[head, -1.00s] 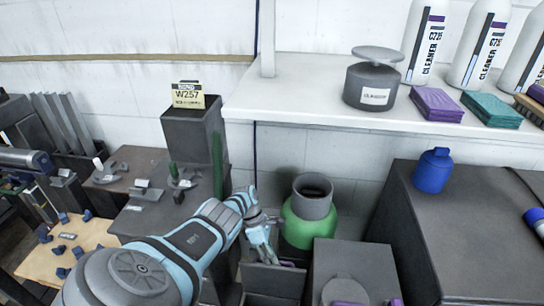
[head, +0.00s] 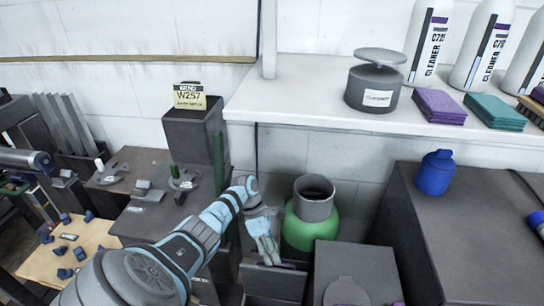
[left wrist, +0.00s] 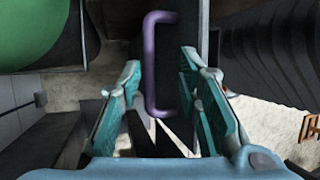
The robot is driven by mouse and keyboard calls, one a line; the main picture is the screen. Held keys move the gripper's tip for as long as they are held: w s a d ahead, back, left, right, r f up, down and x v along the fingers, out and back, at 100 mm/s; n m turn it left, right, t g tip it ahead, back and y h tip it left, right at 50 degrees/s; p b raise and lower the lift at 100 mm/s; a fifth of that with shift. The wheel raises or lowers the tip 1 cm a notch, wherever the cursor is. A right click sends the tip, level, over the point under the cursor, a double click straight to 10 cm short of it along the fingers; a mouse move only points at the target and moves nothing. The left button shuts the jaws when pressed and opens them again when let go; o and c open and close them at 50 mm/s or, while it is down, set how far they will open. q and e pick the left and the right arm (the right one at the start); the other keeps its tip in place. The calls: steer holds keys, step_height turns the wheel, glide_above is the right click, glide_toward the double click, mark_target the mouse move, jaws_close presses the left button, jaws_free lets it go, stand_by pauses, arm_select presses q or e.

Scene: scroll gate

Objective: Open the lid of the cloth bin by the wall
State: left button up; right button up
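My left gripper (head: 267,255) points down over a dark grey bin (head: 272,285) near the wall. No label is readable on the bin, so I cannot confirm that it is the cloth bin. In the left wrist view, a purple U-shaped handle (left wrist: 152,68) lies ahead of and between the spread teal fingers of my left gripper (left wrist: 163,105). The fingers are open with clear room on both sides of the handle, and no grip on it shows. The arm and fingers partly hide the bin's top in the head view. My right gripper is not in view.
A green container with a grey neck (head: 311,222) stands close right of the gripper. A grey box (head: 375,262) is at the front right. A white shelf (head: 300,105) overhangs behind. A dark block with a yellow W257 card (head: 189,97) stands at left.

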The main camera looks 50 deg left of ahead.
arm_select(q)
step_height(320, 180, up, 5)
steer(key=shift+r, duration=0.1)
stand_by(0.5)
